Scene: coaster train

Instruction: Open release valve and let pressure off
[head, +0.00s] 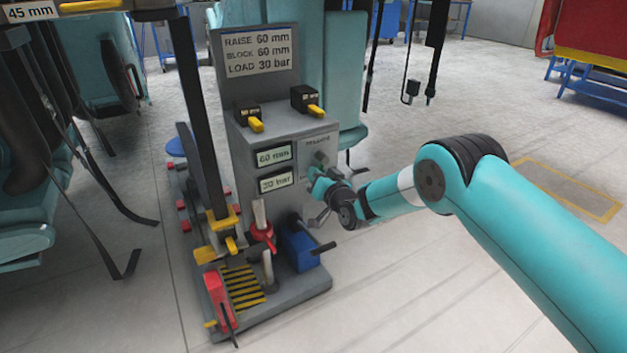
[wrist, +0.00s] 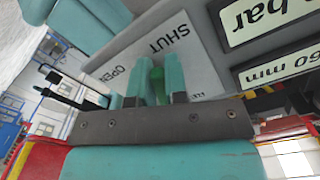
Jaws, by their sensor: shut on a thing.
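The release valve shows in the wrist view as a green handle (wrist: 156,82) on a pale plate marked SHUT and OPEN. My gripper (wrist: 155,72) is shut on this handle, with one teal finger on each side. In the head view my gripper (head: 316,178) is at the right of the grey cabinet's front face (head: 290,205), at the valve plate (head: 319,150). The fingers hide most of the valve there, and which mark the handle points to cannot be told. The displays read 60 mm (head: 273,156) and 30 bar (head: 277,181).
A sign (head: 258,52) above reads raise 60 mm, block 60 mm, load 30 bar. Two yellow-levered black switches (head: 249,117) sit on top. A blue unit (head: 298,246) with a lever and a red-collared post (head: 262,234) stand below. Floor to the right is open.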

